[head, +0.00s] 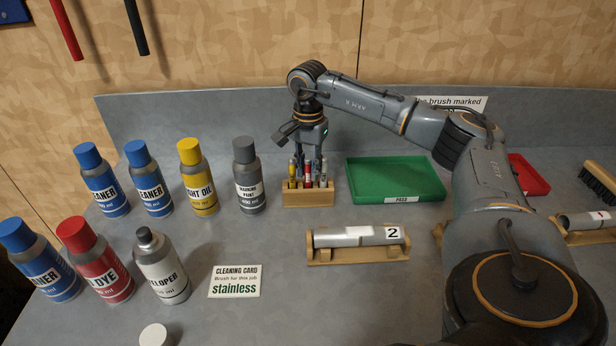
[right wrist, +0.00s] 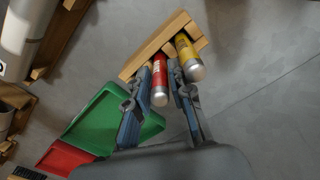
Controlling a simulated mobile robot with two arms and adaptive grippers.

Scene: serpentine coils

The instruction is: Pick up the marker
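A small wooden holder (head: 308,198) stands mid-table with several upright markers in it. The red marker (head: 308,176) is in the middle and the yellow marker (head: 292,178) is to its left. A grey-looking one is at the right. My right gripper (head: 310,165) points down over the holder. In the right wrist view its fingers (right wrist: 157,72) stand on either side of the red marker (right wrist: 160,80), apart and apparently open. The yellow marker (right wrist: 188,58) is outside the fingers. The marker's lower part is hidden in the holder (right wrist: 160,45). My left gripper is not in view.
Several spray cans stand left, the grey one (head: 249,176) nearest the holder. A green tray (head: 396,180) lies right of it. A cylinder (head: 358,236) rests in a wooden cradle in front. A cleaning card (head: 234,281) and a red tray (head: 530,174) also lie on the table.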

